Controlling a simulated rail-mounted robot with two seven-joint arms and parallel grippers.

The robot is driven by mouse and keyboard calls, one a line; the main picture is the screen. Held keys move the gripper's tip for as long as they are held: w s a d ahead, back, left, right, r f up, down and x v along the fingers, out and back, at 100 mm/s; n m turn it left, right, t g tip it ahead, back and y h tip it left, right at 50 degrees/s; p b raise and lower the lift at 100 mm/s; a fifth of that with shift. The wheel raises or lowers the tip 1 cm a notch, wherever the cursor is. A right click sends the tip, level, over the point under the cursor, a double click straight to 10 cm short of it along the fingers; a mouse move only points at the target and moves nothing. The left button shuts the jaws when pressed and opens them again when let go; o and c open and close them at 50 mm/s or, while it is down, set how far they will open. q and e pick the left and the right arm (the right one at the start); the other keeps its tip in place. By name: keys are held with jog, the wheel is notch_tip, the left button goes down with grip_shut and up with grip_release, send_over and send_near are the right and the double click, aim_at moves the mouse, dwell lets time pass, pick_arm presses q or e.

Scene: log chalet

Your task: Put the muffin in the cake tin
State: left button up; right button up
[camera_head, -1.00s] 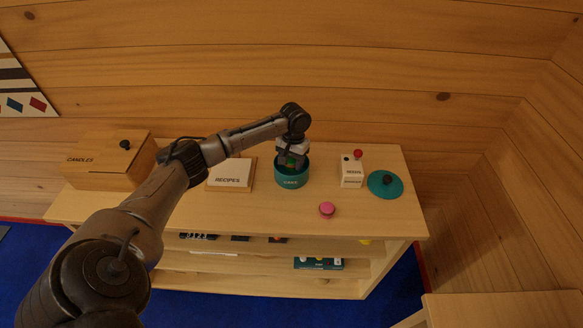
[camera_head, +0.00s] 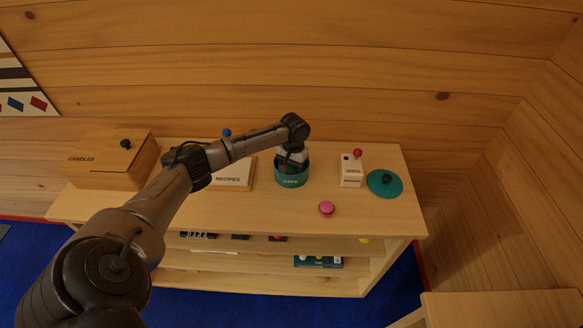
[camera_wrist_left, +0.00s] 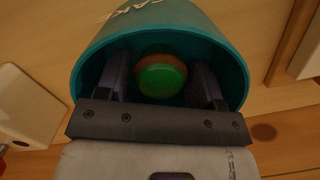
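The teal cake tin (camera_head: 292,181) stands open on the table. It fills the upper part of the left wrist view (camera_wrist_left: 95,55). The muffin (camera_wrist_left: 161,78), round with a green side and an orange-brown band, is inside the tin's rim, between my left fingers. In the head view, my left gripper (camera_head: 291,163) is partly below the rim. The muffin's underside and its contact with the tin's floor are hidden. My right gripper is not in view.
A teal lid (camera_head: 376,187) lies at the right, beside a white box (camera_head: 351,177) with a red knob. A pink round item (camera_head: 326,209) lies in front. A recipes box (camera_head: 238,180) and a wooden candles box (camera_head: 100,165) stand left. The front tabletop is mostly clear.

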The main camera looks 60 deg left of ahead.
pick_arm(q)
notch_tip(320, 180, up, 12)
jog(key=w+b, duration=0.1)
jog(key=shift+w+a+r+b, duration=0.15)
jog(key=shift+a+b, duration=0.15)
jog(key=shift+a, duration=0.1)
dwell(1.0)
dwell(0.7)
